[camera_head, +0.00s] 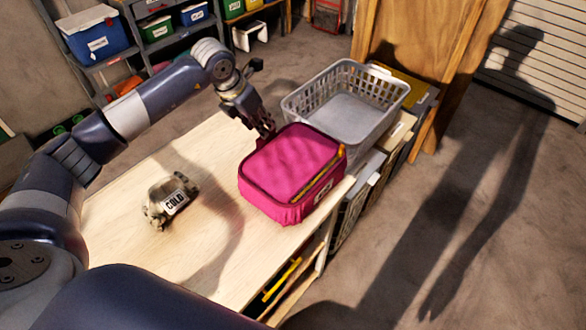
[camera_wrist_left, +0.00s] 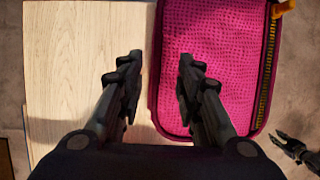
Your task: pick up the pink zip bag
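The pink zip bag (camera_head: 290,165) lies on the light wooden table top, near its right edge. It is a rounded box shape with a dark rim and a yellow zip along one side. My left gripper (camera_head: 264,126) is at the bag's far left corner. In the left wrist view, the left gripper (camera_wrist_left: 161,60) is open and empty. Its right finger overlaps the pink bag (camera_wrist_left: 215,45) and its left finger is over bare wood. I cannot tell if they touch. A small dark shape at that view's right edge looks like my right gripper (camera_wrist_left: 294,148); its opening is unclear.
A grey laundry basket (camera_head: 345,105) stands just behind the bag. A small item labelled COLD (camera_head: 170,200) lies left on the table (camera_head: 125,245). Shelves with coloured bins (camera_head: 95,35) stand at the back left. Open floor (camera_head: 480,200) lies to the right.

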